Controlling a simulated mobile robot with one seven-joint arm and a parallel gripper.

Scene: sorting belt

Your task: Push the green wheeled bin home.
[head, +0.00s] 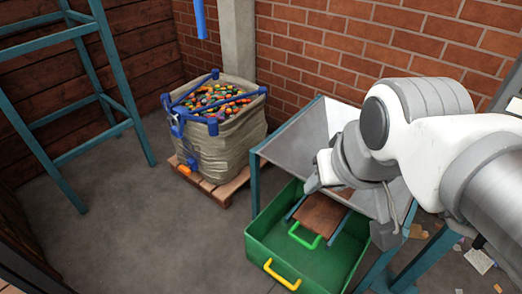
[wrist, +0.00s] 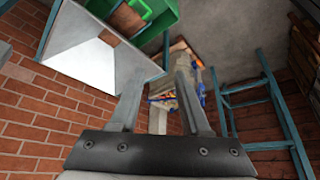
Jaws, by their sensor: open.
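The green bin (head: 262,247) stands on the floor at the lower middle of the head view, partly under a metal chute. It has a yellow handle (head: 282,276) on its near side. A brown panel (head: 320,214) with a green handle (head: 304,236) shows over the bin's interior; I cannot tell what it rests on. No wheels are visible. The bin also shows at the top of the wrist view (wrist: 168,14), upside down. My gripper (wrist: 159,84) is open and empty, apart from the bin. In the head view my arm hides part of the chute.
The grey chute (head: 300,135) stands on teal legs against the brick wall. A sack of colourful pieces (head: 230,140) sits on a wooden pallet (head: 208,189) at the back. A teal frame (head: 110,75) stands at left. The floor left of the bin is clear; scraps lie at right.

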